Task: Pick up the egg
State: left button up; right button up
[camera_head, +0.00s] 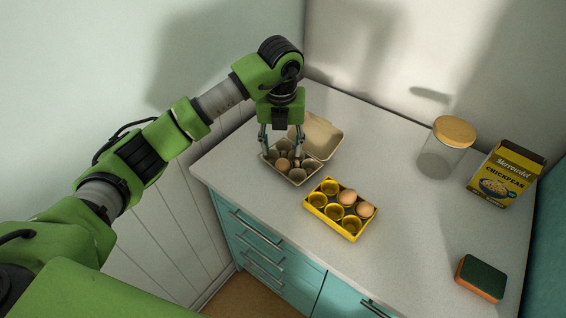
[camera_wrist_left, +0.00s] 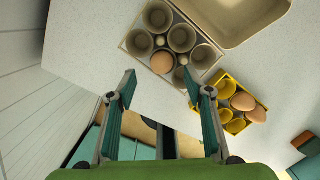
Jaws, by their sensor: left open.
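A brown egg (camera_head: 283,164) sits in one cup of the open grey-beige egg carton (camera_head: 299,180) on the counter. The egg (camera_wrist_left: 162,62) and the carton (camera_wrist_left: 132,44) also show in the left wrist view; the other cups there look empty. My left gripper (camera_head: 281,151) is open and points down over the carton, its fingers apart on either side of the egg in the head view. In the wrist view the left gripper (camera_wrist_left: 158,82) has nothing between its fingertips, and the egg lies just beyond them. My right gripper is not in view.
A yellow egg tray (camera_head: 350,234) with brown eggs (camera_head: 365,209) and empty cups stands beside the carton. The carton's lid (camera_head: 321,137) is folded back. A lidded glass jar (camera_head: 440,155), a chickpea box (camera_head: 505,174) and a sponge (camera_head: 481,277) stand farther right. The wall rises behind.

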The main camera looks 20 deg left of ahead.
aim_at(282, 161)
pick_arm(q)
jog(key=shift+d+f+p, duration=0.1)
jog(key=shift+f+p, duration=0.45)
notch_tip(282, 161, down, 4)
jog(key=shift+w+r+p, duration=0.1)
jog(key=shift+r+p, duration=0.15)
jog(key=shift+p, duration=0.55)
jog(key=shift+f, duration=0.35)
jog(key=c, duration=0.9)
grip_shut()
jog(key=shift+f, duration=0.15)
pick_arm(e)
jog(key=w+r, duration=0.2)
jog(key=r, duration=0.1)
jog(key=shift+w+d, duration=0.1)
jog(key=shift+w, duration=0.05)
